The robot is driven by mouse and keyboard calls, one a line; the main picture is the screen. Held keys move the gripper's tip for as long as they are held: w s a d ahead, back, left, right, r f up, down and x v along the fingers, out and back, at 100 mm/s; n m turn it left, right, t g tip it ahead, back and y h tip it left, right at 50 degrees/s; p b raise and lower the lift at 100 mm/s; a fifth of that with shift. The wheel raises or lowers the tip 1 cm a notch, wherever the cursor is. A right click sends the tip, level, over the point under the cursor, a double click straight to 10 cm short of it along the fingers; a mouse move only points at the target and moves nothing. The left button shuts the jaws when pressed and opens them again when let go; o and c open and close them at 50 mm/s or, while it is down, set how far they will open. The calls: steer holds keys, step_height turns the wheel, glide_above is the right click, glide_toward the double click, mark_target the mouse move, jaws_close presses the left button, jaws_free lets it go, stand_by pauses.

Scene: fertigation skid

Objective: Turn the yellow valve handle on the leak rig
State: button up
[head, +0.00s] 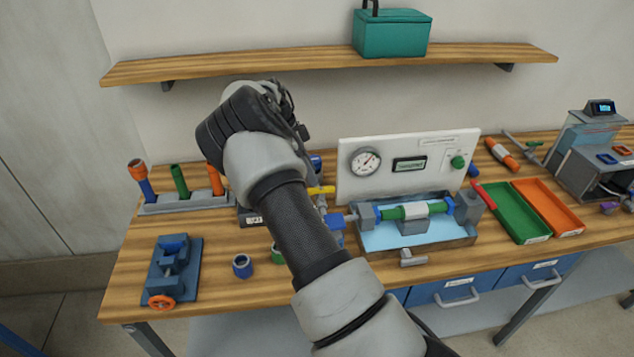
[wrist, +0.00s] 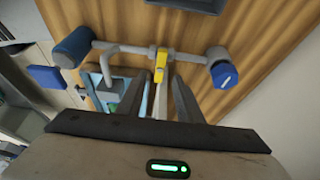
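The yellow valve handle (head: 321,190) shows in the head view just right of my arm, at the left end of the leak rig (head: 352,190). The rig has a white gauge panel and a water tray (head: 424,246) with a green pipe section across it. In the wrist view the yellow handle (wrist: 160,66) sits on a grey pipe, between and just beyond my fingertips. My gripper (wrist: 159,82) is open, with a visible gap on each side of the handle. My arm hides the gripper and part of the valve piping in the head view.
A blue vise (head: 173,268) and a small blue ring (head: 242,266) lie left of my arm. A rack (head: 185,203) with several coloured tubes stands behind them. Green (head: 508,212) and orange (head: 549,206) trays lie at right. A shelf (head: 290,66) overhangs the bench.

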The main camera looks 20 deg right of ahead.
steer(key=x, duration=0.5)
steer(key=shift+f+p, duration=0.3)
steer(key=shift+f, duration=0.1)
jaws_close()
